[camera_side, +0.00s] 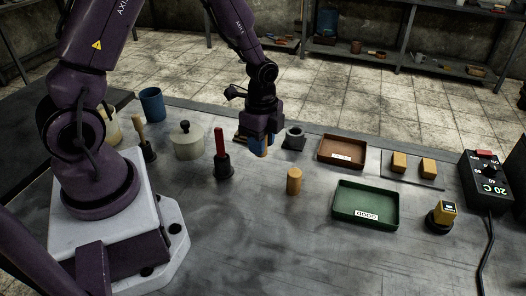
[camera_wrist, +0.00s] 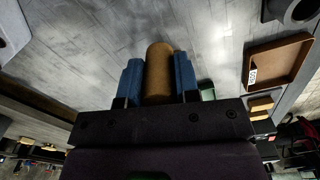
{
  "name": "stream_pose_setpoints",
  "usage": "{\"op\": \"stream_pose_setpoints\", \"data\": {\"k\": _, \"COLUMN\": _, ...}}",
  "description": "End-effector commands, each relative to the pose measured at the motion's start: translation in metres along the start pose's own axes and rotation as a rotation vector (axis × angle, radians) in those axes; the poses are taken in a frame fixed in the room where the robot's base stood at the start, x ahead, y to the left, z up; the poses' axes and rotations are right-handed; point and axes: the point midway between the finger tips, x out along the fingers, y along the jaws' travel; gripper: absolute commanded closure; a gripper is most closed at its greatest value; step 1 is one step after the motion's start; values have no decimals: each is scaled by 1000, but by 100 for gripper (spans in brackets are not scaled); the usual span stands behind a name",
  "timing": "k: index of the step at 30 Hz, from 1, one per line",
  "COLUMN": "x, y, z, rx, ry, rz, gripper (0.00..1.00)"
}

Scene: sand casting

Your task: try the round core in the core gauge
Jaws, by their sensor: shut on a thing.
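My gripper (camera_side: 260,144) is over the table's middle back in the side view, its blue fingers pointing down. It is shut on a round tan core (camera_wrist: 158,72), which stands out between the fingers in the wrist view. In the side view only a narrow strip of that core shows. A dark, ring-topped block (camera_side: 294,137), which looks like the core gauge, stands just right of my gripper, apart from the core. It is partly cut off at the wrist view's top right (camera_wrist: 292,10). Another round tan core (camera_side: 294,181) stands upright on the table nearer the front.
A brown tray (camera_side: 327,156) and a green tray labelled GOOD (camera_side: 384,220) lie to the right. Two tan blocks (camera_side: 398,161) sit on a plate behind a yellow-and-black device (camera_side: 441,216). A red-handled tool (camera_side: 221,158) and a lidded pot (camera_side: 187,145) stand left. The front middle is clear.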

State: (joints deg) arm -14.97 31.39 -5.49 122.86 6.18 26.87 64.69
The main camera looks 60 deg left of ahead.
Motion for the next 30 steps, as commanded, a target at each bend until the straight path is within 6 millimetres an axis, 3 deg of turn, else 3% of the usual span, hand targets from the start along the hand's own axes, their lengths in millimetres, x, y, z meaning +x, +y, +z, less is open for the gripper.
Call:
{"op": "stream_pose_setpoints", "data": {"k": 5, "x": 6, "y": -40, "z": 0, "rx": -39, "ry": 11, "rz": -12, "gripper": 94}}
{"op": "stream_pose_setpoints", "data": {"k": 9, "x": 8, "y": -90, "z": 1, "rx": -57, "ry": 15, "rz": -25, "gripper": 94}}
{"op": "stream_pose_setpoints", "data": {"k": 15, "x": -2, "y": -149, "z": 5, "rx": -53, "ry": 15, "rz": -33, "gripper": 94}}
{"op": "stream_pose_setpoints", "data": {"k": 18, "x": -11, "y": -167, "z": 5, "rx": -41, "ry": 14, "rz": -37, "gripper": 94}}
{"op": "stream_pose_setpoints", "data": {"k": 23, "x": -27, "y": -181, "z": 4, "rx": -16, "ry": 10, "rz": -36, "gripper": 94}}
{"op": "stream_pose_setpoints", "data": {"k": 30, "x": -28, "y": -177, "z": 5, "rx": 2, "ry": 4, "rz": -15, "gripper": 94}}
